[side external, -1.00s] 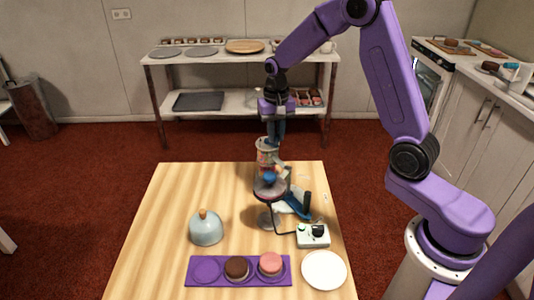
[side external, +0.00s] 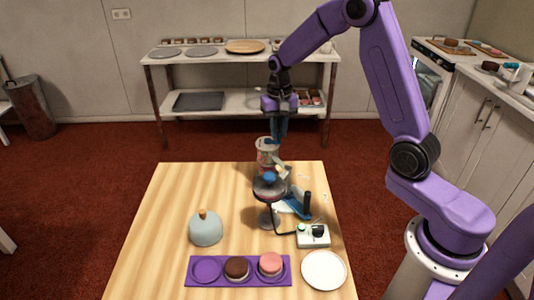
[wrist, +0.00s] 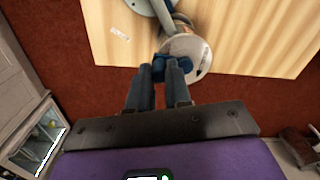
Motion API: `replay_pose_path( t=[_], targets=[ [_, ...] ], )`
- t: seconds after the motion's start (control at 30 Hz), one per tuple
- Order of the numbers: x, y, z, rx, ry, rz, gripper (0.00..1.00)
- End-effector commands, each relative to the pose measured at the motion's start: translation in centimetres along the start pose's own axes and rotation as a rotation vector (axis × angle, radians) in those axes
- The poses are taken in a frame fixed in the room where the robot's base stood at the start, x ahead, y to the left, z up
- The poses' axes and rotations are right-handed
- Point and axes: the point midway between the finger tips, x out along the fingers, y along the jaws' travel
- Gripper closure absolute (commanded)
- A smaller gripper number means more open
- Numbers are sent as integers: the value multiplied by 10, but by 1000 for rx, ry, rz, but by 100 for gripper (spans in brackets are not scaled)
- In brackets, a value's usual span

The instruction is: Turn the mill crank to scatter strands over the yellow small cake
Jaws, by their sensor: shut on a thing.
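The mill (side external: 267,158), a pale cylinder with reddish marks, stands above a grey turntable (side external: 264,193) at the back right of the table. My gripper (side external: 276,141) points down at the top of the mill. In the wrist view my gripper (wrist: 172,72) is shut on the blue crank knob (wrist: 159,63), beside the round pale mill top (wrist: 187,52). A small blue part (side external: 269,177) shows below the mill, over the turntable. I cannot make out the yellow small cake; the mill and its parts cover that area.
A purple tray (side external: 222,281) holds a brown cake (side external: 237,267) and a pink cake (side external: 271,263). A grey dome (side external: 206,230), white plate (side external: 324,270), control box (side external: 313,236) and blue-and-black tool (side external: 300,206) stand nearby.

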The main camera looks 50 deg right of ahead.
Motion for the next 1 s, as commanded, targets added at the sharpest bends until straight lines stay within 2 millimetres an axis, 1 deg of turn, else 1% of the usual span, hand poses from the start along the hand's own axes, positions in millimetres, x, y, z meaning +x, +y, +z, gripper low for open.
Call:
replay_pose_path(
  t=[0.03, 0.1, 0.43, 0.7, 1.0],
  targets=[
    [-2, -4, -5, -3, 13, -10, 100],
    [-2, -3, -7, -4, 14, -10, 100],
    [-2, -4, -8, -6, 13, -11, 100],
    [-2, -5, -19, -7, 11, -11, 100],
    [-2, -6, -19, -9, 10, -11, 100]
  ],
)
